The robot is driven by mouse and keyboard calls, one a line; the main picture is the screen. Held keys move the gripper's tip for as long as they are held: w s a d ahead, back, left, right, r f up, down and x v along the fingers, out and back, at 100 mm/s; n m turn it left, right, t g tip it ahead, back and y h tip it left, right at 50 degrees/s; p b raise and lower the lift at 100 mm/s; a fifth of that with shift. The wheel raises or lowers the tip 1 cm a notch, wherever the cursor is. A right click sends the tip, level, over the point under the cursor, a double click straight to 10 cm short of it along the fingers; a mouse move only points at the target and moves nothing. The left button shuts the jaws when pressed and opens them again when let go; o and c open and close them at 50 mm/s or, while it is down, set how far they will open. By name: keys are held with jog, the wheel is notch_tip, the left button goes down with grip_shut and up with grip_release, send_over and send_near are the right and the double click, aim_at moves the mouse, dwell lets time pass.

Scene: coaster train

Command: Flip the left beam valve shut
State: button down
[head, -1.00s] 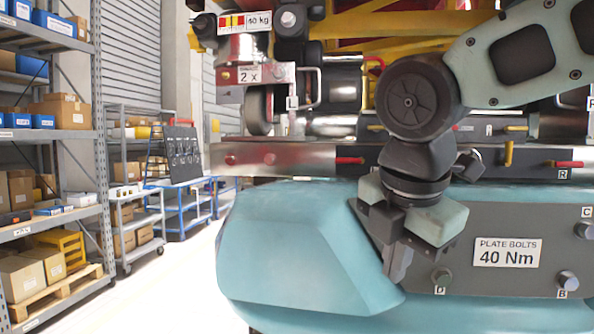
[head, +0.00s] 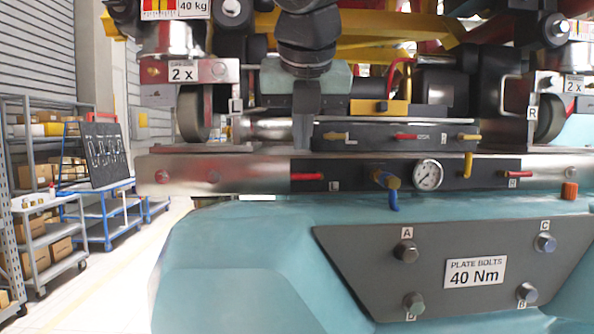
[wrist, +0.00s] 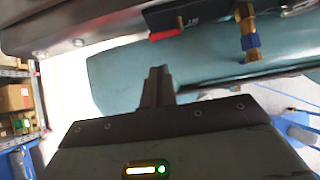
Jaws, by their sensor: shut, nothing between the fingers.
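The left beam valve's red handle (head: 308,177) lies level along the dark panel of the beam, beside a white L label (head: 334,184). My gripper (head: 304,146) is shut and empty. It points down in front of the upper assembly, with its tips a little above the red handle in the head view and apart from it. In the wrist view, the shut fingers (wrist: 157,72) lie below the red handle (wrist: 166,35) in the picture, with a gap between them. The depth of that gap is hard to tell.
Right of the valve are a brass fitting with a blue handle (head: 388,183), a gauge (head: 428,173) and the red R handle (head: 518,174). An upper panel (head: 360,137) with another red handle (head: 405,137) sits close above. The teal body (head: 240,250) lies below.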

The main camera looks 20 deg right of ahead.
aim_at(305, 176)
jog(key=p+x, duration=0.1)
jog(key=x, duration=0.9)
jog(key=shift+w+r+p, duration=0.1)
jog(key=shift+p, duration=0.25)
jog(key=shift+y, duration=0.3)
